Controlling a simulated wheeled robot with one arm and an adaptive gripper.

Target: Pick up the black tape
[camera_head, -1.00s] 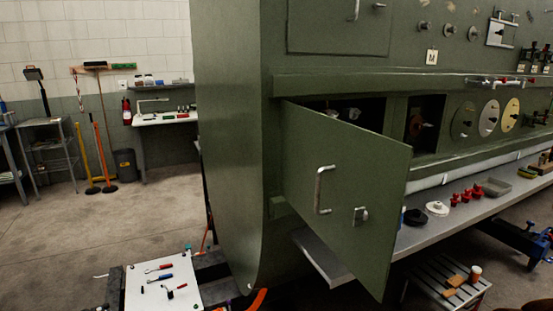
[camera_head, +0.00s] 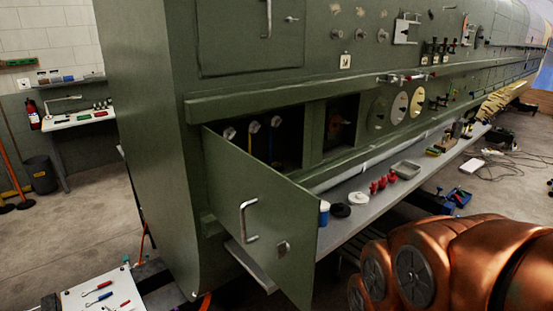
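The black tape (camera_head: 341,211) appears as a small dark roll lying flat on the long grey shelf (camera_head: 347,228) below the green fuselage. It lies between a blue cup-like item (camera_head: 324,213) and a white roll (camera_head: 358,198). The open green door (camera_head: 262,222) hangs just to the left of it. My orange arm shows at the bottom right, in front of and to the right of the shelf. My gripper is not in view.
Several red items (camera_head: 382,184) and a grey tray (camera_head: 406,169) stand farther along the shelf. A white board with tools (camera_head: 102,294) is at the bottom left. Cables (camera_head: 508,162) lie on the floor at the right.

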